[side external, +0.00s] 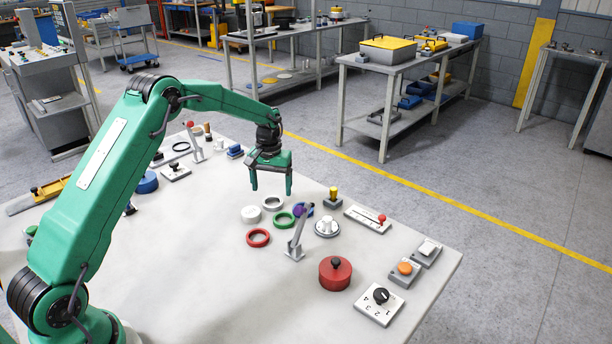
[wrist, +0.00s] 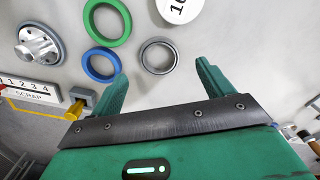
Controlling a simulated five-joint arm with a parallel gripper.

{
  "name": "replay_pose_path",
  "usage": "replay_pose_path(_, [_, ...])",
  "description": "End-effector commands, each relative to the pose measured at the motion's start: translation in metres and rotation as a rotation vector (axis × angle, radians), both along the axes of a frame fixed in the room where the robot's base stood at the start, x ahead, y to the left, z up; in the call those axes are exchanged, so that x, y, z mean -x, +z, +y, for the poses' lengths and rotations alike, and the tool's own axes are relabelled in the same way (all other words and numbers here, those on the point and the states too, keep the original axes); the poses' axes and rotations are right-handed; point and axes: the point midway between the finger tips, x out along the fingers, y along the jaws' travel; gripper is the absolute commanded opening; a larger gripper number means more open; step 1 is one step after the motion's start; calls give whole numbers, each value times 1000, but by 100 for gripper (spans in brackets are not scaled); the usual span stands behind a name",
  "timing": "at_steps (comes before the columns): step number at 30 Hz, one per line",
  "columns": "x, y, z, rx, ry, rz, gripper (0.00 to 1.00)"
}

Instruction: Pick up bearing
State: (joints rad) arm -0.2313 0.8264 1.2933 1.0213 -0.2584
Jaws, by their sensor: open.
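The bearing looks to be the grey metal ring (side external: 272,208), which lies flat on the white table; it also shows in the wrist view (wrist: 147,67), with a dark rim and an open middle. My gripper (side external: 271,191) is open and empty, fingers pointing down, above the table by the ring. In the wrist view my gripper (wrist: 160,71) has its two fingertips apart, with the ring seen between and just beyond them. The gap in height between fingertips and ring is hard to judge.
Close around the ring are a green ring (wrist: 87,31), a blue ring (wrist: 87,72) and a white disc (side external: 251,214). A red ring (side external: 258,238), a grey lever (side external: 295,243) and a red cylinder (side external: 335,276) stand nearer. The left middle of the table is clear.

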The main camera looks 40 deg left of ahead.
Motion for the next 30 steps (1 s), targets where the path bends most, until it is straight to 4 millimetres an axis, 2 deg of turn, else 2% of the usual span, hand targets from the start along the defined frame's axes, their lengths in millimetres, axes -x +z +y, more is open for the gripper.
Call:
replay_pose_path(10, [1, -38, -1, 1, 0, 3, 80])
replay_pose_path(27, [1, -41, -1, 0, 0, 1, 80])
replay_pose_path(28, [1, -41, -1, 0, 0, 1, 78])
replay_pose_path(30, [1, -41, -1, 0, 0, 1, 64])
